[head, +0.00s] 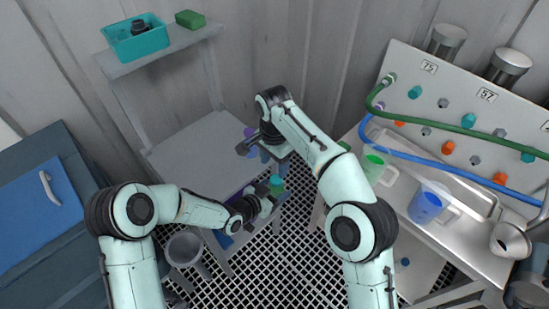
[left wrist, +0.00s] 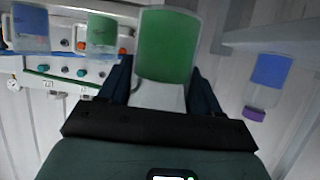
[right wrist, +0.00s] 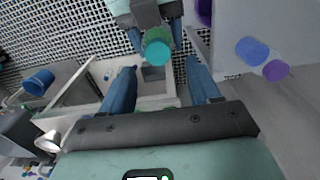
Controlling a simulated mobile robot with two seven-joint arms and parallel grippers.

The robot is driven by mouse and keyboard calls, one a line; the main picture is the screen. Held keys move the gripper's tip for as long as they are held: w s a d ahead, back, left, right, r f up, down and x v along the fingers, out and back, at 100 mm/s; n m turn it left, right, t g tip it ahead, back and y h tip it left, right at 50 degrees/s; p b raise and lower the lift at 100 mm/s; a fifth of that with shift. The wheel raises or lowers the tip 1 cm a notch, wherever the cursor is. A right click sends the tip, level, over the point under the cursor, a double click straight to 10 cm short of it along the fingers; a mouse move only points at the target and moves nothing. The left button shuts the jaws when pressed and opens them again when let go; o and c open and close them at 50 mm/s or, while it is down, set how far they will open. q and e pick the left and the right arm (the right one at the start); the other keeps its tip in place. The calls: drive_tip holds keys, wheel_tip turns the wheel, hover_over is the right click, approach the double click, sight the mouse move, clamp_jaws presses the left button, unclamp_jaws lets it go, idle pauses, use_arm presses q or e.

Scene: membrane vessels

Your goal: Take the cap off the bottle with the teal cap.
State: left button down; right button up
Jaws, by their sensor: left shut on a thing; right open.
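The green bottle (left wrist: 168,45) stands between the fingers of my left gripper (head: 268,203), which is shut on its body. Its teal cap (head: 277,181) is on the bottle and faces my right gripper in the right wrist view (right wrist: 158,50). My right gripper (right wrist: 162,84) is open and empty. In the right wrist view the cap lies beyond the fingertips, near the middle of the gap, apart from both fingers. In the head view my right gripper (head: 263,153) is just above and left of the cap. The bottle's lower part is hidden by my left gripper there.
A blue bottle with a purple cap (right wrist: 276,70) stands near my right gripper, on the pale table (head: 195,150). A teal bin (head: 137,39) and green block (head: 190,19) sit on the shelf. Green (head: 374,163) and blue (head: 426,206) mugs stand on the right bench.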

sight(274, 179)
wheel_tip(274, 179, down, 6)
drive_tip(key=shift+f, duration=0.25)
